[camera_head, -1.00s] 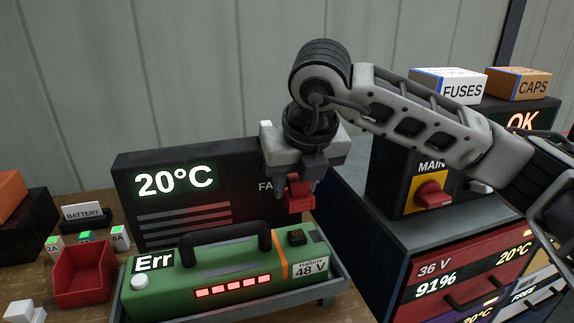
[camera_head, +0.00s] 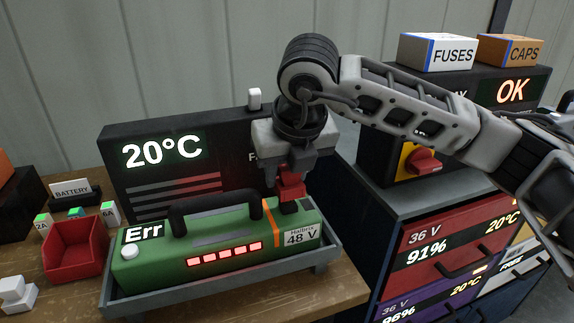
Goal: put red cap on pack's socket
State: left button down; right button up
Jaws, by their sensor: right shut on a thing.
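The red cap (camera_head: 291,186) is held between the fingers of my right gripper (camera_head: 288,172), which is shut on it and points down. The cap is at the right end of the green battery pack (camera_head: 205,238), right at its dark socket (camera_head: 290,206). I cannot tell whether cap and socket touch. The socket is mostly covered by the cap. The pack shows "Err", a row of red lights and a "48 V" label, and it sits in a grey tray (camera_head: 325,258). My left gripper is not in view.
A dark panel (camera_head: 135,190) reading "20°C" stands behind the pack. A red bin (camera_head: 74,248) and small fuse blocks (camera_head: 110,212) are at left. At right are a drawer cabinet (camera_head: 400,207), a red main switch (camera_head: 424,161), and FUSES (camera_head: 438,52) and CAPS (camera_head: 510,50) boxes.

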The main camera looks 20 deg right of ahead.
jog(key=shift+f, duration=1.05)
jog(key=shift+f+b, duration=0.4)
jog(key=shift+b, duration=0.25)
jog(key=shift+f+b, duration=0.3)
jog(key=shift+b, duration=0.05)
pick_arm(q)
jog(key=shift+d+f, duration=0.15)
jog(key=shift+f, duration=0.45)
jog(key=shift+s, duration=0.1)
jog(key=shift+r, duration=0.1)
pick_arm(e)
jog(key=shift+f, duration=0.1)
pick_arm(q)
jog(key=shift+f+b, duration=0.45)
